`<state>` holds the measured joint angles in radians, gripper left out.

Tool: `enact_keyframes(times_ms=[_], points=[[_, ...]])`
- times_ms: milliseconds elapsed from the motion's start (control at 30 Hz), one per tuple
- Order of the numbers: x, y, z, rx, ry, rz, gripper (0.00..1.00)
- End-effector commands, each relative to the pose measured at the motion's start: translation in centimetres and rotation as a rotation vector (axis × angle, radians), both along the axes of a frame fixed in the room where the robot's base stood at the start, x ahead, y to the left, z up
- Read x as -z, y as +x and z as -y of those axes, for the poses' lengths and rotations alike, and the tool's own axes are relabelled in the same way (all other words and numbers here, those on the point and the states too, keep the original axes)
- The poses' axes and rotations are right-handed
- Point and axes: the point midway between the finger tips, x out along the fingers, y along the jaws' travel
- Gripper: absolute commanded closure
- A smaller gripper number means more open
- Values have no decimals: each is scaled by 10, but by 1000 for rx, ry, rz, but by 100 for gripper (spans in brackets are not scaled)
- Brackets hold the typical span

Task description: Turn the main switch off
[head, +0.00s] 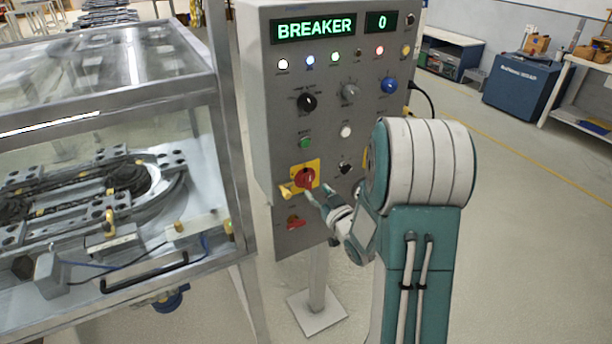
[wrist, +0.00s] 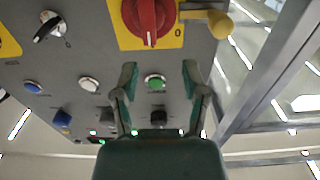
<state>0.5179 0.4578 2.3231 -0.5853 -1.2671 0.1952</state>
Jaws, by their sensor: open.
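A red rotary switch (head: 304,178) sits on a yellow plate at the lower left of the grey control panel (head: 260,120). In the wrist view the red switch (wrist: 150,18) shows at the top, partly cut off, its handle running toward the bottom of the picture. A "0" mark is beside it on the plate. A yellow-tipped lever (head: 288,190) stands beside the plate; it also shows in the wrist view (wrist: 215,22). My gripper (head: 319,192) is open and empty in front of the panel, close to the switch. In the wrist view its fingers (wrist: 160,82) are spread apart.
A glass-walled enclosure (head: 215,150) with a ring track stands just left of the panel. The panel's display (head: 314,28) reads "BREAKER" and "0". A green button (head: 305,143) and several knobs surround the switch; another red knob (head: 294,221) is below it.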

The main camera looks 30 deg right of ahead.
Motion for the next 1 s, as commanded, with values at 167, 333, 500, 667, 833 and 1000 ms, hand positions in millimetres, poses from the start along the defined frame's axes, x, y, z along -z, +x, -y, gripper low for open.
enact_keyframes(times_ms=[167,333,500,667,833,1000], points=[[1,35,4,0,2,0,43],[1,61,2,1,2,-1,43],[0,74,-1,3,0,0,43],[0,76,0,3,0,1,43],[0,76,1,4,1,1,62],[1,76,3,6,3,-1,96]])
